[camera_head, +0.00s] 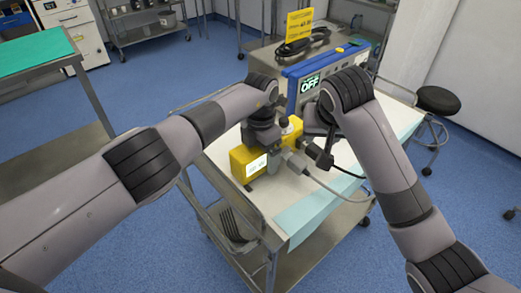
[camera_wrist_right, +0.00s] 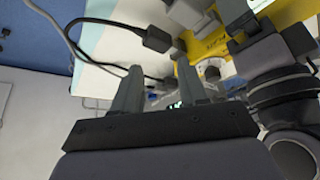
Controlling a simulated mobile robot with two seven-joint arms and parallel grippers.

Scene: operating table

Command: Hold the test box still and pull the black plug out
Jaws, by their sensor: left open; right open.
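The yellow test box (camera_head: 243,165) lies on the cart top, and part of it shows in the right wrist view (camera_wrist_right: 208,47). My left gripper (camera_head: 264,142) is open and low over the box; its fingertips are partly hidden, so I cannot tell if they touch it. The black plug (camera_head: 322,159) is at the box's right side; it also shows in the right wrist view (camera_wrist_right: 148,37), beyond my fingers. I cannot tell if it is still seated. My right gripper (camera_wrist_right: 160,88) is open and empty, close above and behind the plug in the head view.
A grey plug (camera_head: 297,161) with a grey cable sits beside the black plug. A pale blue cloth (camera_head: 306,211) covers the cart's front edge. A black stool (camera_head: 438,100) stands at right.

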